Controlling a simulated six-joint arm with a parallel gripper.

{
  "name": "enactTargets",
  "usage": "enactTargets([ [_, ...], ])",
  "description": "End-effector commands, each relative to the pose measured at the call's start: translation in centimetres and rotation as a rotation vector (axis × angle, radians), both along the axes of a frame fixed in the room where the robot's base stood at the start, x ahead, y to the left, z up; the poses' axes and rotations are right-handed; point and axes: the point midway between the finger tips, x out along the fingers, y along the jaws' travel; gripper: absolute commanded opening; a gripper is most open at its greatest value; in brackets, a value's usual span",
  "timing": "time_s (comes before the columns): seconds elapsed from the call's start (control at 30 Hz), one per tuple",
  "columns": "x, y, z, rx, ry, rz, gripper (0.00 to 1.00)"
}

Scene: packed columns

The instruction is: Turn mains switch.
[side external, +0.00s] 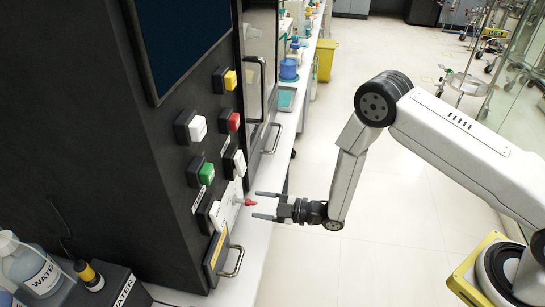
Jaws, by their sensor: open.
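A red-tipped lever (249,203) sticks out from a white plate (229,206) low on the black cabinet front; I take it to be the mains switch, but its label is too small to read. My gripper (256,205) is open, with its two fingers level and pointing left at the lever. In this view the red tip appears at the mouth of the gap between the fingertips. I cannot tell whether the fingers touch it or how they line up in depth.
Yellow, red, white and green buttons (207,174) sit above on the cabinet (140,150). A drawer handle (233,262) juts out below the lever. The floor (400,240) to the right is open.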

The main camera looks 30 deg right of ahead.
Motion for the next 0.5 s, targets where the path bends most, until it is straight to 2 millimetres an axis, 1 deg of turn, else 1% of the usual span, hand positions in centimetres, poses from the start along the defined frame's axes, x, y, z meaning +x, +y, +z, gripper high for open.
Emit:
enactTargets([
  [0.03, 0.4, 0.5, 0.0, -0.001, -0.001, 0.001, 0.64],
  [0.2, 1.4, 1.4, -0.1, -0.001, 0.001, 0.000, 0.64],
  [0.5, 1.8, 1.8, 0.0, 0.000, 0.001, -0.001, 0.64],
])
